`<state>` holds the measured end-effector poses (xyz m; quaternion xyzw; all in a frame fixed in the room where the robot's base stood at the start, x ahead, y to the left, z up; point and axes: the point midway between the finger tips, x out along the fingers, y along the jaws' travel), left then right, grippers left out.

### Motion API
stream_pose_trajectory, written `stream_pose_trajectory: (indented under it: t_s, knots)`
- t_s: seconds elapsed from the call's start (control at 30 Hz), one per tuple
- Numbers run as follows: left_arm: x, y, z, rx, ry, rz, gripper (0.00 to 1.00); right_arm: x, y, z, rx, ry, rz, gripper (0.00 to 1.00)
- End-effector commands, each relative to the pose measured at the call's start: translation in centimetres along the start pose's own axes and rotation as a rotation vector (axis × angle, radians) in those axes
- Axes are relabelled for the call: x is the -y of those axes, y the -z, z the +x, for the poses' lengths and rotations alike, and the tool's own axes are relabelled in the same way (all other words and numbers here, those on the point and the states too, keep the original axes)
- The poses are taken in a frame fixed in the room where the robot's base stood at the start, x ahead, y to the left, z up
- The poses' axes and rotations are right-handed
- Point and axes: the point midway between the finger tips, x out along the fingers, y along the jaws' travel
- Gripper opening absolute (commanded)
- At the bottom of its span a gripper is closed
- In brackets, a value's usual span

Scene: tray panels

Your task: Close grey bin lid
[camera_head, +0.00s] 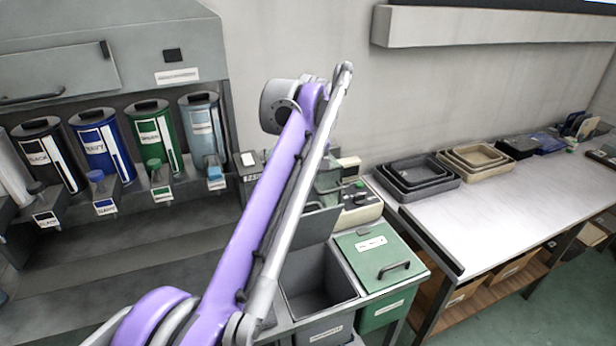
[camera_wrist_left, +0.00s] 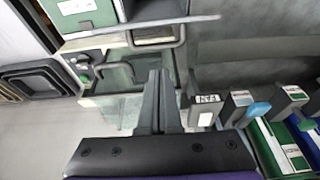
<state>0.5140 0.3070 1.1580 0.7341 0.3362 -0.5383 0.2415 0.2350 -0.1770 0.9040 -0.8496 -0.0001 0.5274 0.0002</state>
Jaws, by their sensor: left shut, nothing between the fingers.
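In the head view the grey bin (camera_head: 318,284) stands open, its dark inside showing. A dark grey panel (camera_head: 318,227), which looks like its lid, stands raised at the bin's back edge, partly hidden by my left arm. My left gripper is hidden behind that arm in the head view. In the left wrist view my left gripper (camera_wrist_left: 157,78) is shut and empty, its fingers close together. A handle-like loop (camera_wrist_left: 155,42) shows just beyond the fingertips; I cannot tell whether they touch it. My right gripper is not in view.
A green bin with its lid (camera_head: 375,257) shut stands right of the grey bin. Behind them is a machine with a green button (camera_head: 358,203). Labelled canisters (camera_head: 98,145) line the left. The worktable (camera_head: 500,190) holds stacked trays (camera_head: 418,178); its front is clear.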

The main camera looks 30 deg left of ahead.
Motion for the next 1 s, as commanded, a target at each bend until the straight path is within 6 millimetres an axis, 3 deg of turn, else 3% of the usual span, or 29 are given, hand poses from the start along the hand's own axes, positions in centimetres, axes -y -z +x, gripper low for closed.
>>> stream_pose_trajectory:
  t_s: [0.2,0.4,1.0]
  knots:
    - [0.0,-0.1,4.3,0.0,0.0,0.001,0.0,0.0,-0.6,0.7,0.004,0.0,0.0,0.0]
    - [0.0,0.0,6.6,0.0,-0.001,0.001,0.0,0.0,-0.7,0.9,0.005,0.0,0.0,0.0]
    - [-0.1,-0.4,7.1,-0.015,-0.002,0.004,0.0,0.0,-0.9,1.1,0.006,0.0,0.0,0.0]
